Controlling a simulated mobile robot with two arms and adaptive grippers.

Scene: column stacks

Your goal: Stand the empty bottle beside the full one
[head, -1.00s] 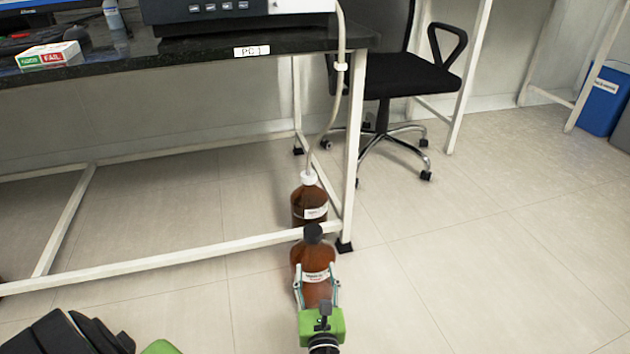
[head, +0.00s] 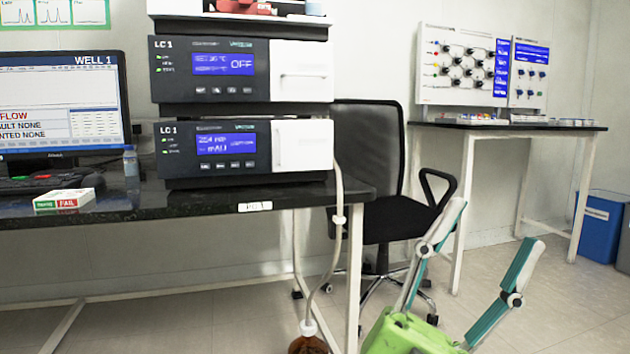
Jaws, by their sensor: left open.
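A brown bottle (head: 309,345) with a white cap and a tube running up from it shows at the bottom edge, under the bench. Only its top is in the picture, so its level cannot be seen. The second brown bottle, with the black cap, is out of view. My left gripper (head: 492,231) is open and empty, raised at the lower right in front of the chair and floor. It is well to the right of the tubed bottle and apart from it.
A black bench (head: 230,205) carries two stacked LC instruments (head: 243,150), a monitor (head: 65,105) and a small box (head: 64,200). A white bench leg (head: 354,270) stands beside the tube. An office chair (head: 385,220) is behind. A blue bin (head: 598,225) stands far right.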

